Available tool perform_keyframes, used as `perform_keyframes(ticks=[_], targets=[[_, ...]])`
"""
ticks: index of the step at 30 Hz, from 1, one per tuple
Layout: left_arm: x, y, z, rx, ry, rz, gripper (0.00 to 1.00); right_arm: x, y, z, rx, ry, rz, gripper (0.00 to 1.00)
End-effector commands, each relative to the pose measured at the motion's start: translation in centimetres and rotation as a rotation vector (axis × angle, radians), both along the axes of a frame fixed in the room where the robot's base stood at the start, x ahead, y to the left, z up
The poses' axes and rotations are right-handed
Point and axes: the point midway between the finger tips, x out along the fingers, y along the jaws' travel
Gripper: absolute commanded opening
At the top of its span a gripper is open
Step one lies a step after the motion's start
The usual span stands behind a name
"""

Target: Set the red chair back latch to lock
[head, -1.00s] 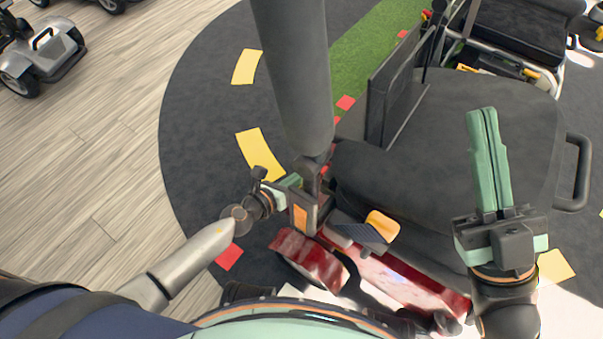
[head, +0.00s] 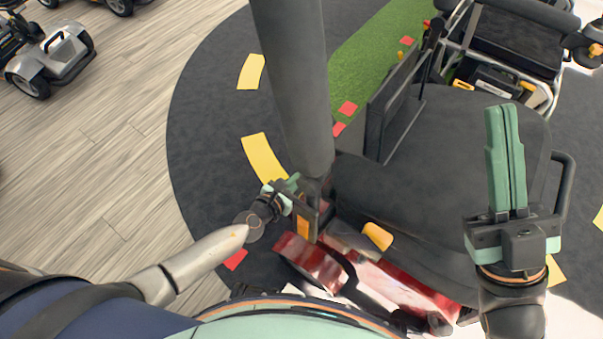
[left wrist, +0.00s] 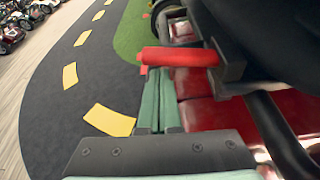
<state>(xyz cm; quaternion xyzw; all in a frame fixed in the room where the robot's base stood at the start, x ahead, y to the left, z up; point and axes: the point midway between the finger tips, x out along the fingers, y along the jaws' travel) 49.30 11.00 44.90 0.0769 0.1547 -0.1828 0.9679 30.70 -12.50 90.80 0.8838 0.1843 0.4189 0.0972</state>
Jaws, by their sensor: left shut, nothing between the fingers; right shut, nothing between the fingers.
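The red scooter (head: 395,290) has a broad black seat (head: 440,150) and stands directly before me. In the left wrist view a red cylindrical lever (left wrist: 180,57), apparently the chair back latch, sticks out leftward from a black bracket (left wrist: 228,68). My left gripper (left wrist: 157,88) is shut and empty, with its green fingertips close below the lever; whether they touch is unclear. In the head view my left gripper (head: 288,184) is partly hidden beside the seat's left side. The lever cannot be made out there. My right gripper (head: 505,110) is shut and empty, raised over the seat's right part.
An orange-yellow part (head: 378,236) sits at the seat's near edge. A black armrest loop (head: 568,185) stands at the seat's right. Another black-seated chair (head: 520,40) is behind. Grey scooters (head: 55,60) stand far left. The floor at left is free.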

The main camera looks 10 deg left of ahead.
Motion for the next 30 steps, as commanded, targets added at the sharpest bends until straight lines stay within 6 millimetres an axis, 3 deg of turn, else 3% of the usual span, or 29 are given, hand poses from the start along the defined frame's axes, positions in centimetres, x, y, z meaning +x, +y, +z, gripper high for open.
perform_keyframes(ticks=[30], targets=[[0.1, 0.0, 1.7, -0.008, -0.003, 0.000, 0.00, 0.0, 0.2, 1.0, -0.006, 0.011, 0.000, 0.00]])
